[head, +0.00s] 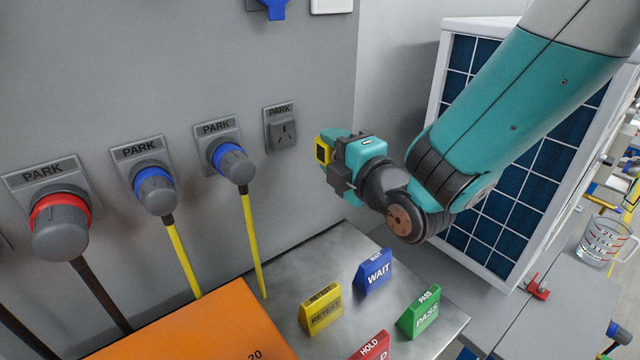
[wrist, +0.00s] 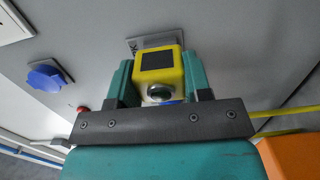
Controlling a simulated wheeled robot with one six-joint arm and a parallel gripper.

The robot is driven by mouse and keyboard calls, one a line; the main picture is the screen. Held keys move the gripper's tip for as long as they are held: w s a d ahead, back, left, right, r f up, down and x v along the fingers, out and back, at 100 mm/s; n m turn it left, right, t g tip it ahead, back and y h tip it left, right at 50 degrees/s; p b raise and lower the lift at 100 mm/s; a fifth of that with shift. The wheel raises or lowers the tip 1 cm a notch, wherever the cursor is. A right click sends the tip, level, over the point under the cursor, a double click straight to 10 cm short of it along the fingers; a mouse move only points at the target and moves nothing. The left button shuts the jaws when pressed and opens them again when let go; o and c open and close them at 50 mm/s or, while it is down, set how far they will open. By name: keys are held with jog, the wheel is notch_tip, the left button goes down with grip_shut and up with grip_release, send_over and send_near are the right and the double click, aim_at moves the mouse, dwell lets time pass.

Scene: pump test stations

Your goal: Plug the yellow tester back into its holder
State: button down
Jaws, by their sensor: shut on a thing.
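The yellow tester (head: 323,151) is in my gripper (head: 338,152), which is shut on it. In the wrist view the tester hides most of the holder's plate (wrist: 150,42).
Blue-ringed plugs (head: 233,163) (head: 155,190) and a red-ringed plug (head: 60,225) sit in PARK sockets to the left, cables hanging. Below, a metal table (head: 345,250) bears RETEST, WAIT, PASS and HOLD signs and an orange box (head: 200,325). A blue panelled unit (head: 530,170) stands right.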

aim_at(285, 135)
jog(key=shift+n+g+y, duration=0.4)
jog(key=shift+y, duration=0.2)
jog(key=a+p, duration=0.3)
jog(key=w+a+r+p, duration=0.1)
jog(key=a, duration=0.1)
jog(key=shift+p+x, duration=0.85)
jog(key=shift+p, duration=0.1)
jog(key=shift+w+f, duration=0.1)
jog(key=shift+f, duration=0.15)
jog(key=shift+b, duration=0.4)
jog(key=shift+w+a+b, duration=0.15)
jog(key=shift+w+b, duration=0.05)
jog(key=shift+b, duration=0.7)
dwell(0.9)
jog(key=shift+w+a, duration=0.1)
jog(key=shift+w, duration=0.1)
dwell(1.0)
